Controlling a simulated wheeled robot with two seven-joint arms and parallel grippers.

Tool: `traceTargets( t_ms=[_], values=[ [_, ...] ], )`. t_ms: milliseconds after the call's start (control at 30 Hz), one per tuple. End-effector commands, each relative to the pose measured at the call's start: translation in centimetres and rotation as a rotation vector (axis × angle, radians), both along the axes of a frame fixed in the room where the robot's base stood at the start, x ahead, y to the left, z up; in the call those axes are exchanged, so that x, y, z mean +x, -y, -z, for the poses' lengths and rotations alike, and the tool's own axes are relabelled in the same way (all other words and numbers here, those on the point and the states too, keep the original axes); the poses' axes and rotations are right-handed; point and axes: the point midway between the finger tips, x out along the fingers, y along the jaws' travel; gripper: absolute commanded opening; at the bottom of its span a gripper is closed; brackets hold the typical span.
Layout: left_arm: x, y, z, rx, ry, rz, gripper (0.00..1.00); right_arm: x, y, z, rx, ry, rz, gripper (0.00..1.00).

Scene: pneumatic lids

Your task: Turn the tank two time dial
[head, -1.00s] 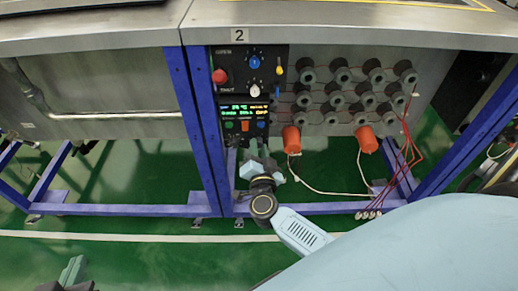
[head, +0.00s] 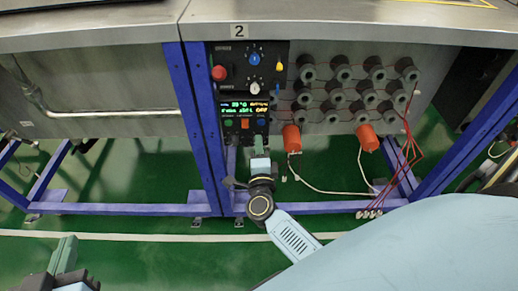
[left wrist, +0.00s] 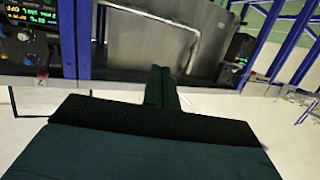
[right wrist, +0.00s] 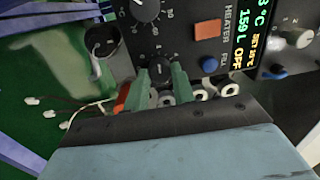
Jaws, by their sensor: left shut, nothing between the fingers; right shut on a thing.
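The tank two control panel (head: 246,68) is under the "2" label (head: 239,31), with a lit controller (head: 244,117) below it. My right gripper (head: 258,143) is at the controller's lower edge. In the right wrist view its green fingertips (right wrist: 162,82) are shut on a small black knob (right wrist: 160,63) with a white mark. The fingers partly hide this knob, and I cannot read its label. A larger dial (right wrist: 149,10) with a number scale is above it. My left gripper (head: 62,254) is low at the left, shut and empty; its fingers also show in the left wrist view (left wrist: 162,85).
An orange heater button (right wrist: 207,29) and a blue button (right wrist: 209,64) are close to the right fingers. Orange plugs (head: 291,138), red cables (head: 405,135) and a white wire are right of the controller. A blue frame post (head: 198,120) stands left.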

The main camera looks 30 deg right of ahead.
Motion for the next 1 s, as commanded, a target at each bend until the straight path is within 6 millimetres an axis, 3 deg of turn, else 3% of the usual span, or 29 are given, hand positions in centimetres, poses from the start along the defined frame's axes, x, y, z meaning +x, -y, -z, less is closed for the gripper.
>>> traceTargets(
  t_ms=[500,1000],
  values=[
    [0.4,1.3,-6.3,-0.114,0.382,0.026,0.0,0.0,-0.2,0.3,0.354,0.215,-0.001,0.02],
    [-0.1,1.6,-8.7,-0.156,0.516,0.034,0.0,0.0,-0.1,0.2,0.464,0.282,0.0,0.02]
  ],
)
